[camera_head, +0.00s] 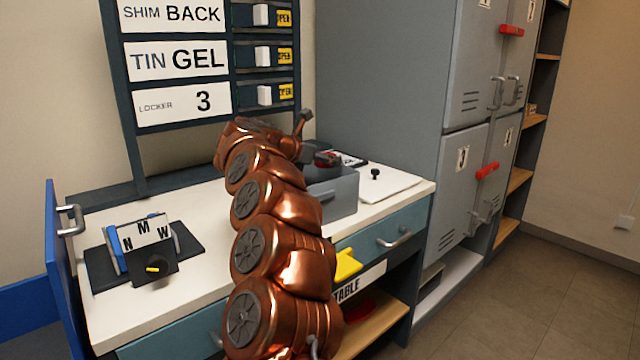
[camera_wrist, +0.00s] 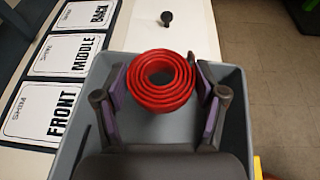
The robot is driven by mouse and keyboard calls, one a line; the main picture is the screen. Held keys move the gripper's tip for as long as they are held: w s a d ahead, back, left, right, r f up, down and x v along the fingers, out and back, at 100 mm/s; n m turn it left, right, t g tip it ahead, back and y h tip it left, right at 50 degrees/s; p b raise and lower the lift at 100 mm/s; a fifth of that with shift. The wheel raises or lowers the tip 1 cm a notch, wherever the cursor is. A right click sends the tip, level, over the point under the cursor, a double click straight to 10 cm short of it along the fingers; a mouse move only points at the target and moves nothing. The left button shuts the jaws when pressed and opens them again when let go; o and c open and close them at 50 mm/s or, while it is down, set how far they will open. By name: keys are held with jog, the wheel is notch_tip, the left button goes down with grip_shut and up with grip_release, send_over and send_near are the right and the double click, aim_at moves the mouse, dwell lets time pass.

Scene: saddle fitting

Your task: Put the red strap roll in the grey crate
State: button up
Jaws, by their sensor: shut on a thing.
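The red strap roll (camera_wrist: 160,82) is a wound ring with an open centre, held between the purple-padded fingers of my gripper (camera_wrist: 161,92) in the wrist view. The grey crate (camera_head: 340,197) stands on the worktop, and its rim also shows in the wrist view (camera_wrist: 234,110). The roll is over the crate's opening, inside its rim as seen from the wrist. A little of the roll (camera_head: 328,157) shows near the crate's top in the head view. I cannot tell whether it touches the crate floor. My arm hides the crate's left part.
White cards marked FRONT (camera_wrist: 62,103), MIDDLE and BACK lie beside the crate. A white plate with a black knob (camera_head: 375,174) is to its right. A block marked N, M, W (camera_head: 147,235) is at left. Grey lockers (camera_head: 470,150) stand at right.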

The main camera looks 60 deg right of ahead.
jog(key=shift+s+f+b, duration=0.15)
jog(key=shift+f+b, duration=0.4)
jog(key=shift+f, duration=1.95)
jog(key=shift+f+b, duration=0.7)
jog(key=shift+b, duration=0.1)
jog(key=o, duration=1.3)
jog(key=shift+c, duration=0.2)
jog(key=shift+r, duration=0.1)
jog(key=shift+r+p, duration=0.75)
jog(key=shift+p, duration=0.2)
jog(key=v, duration=1.1)
jog(key=shift+a+p, duration=0.3)
jog(key=shift+a, duration=0.1)
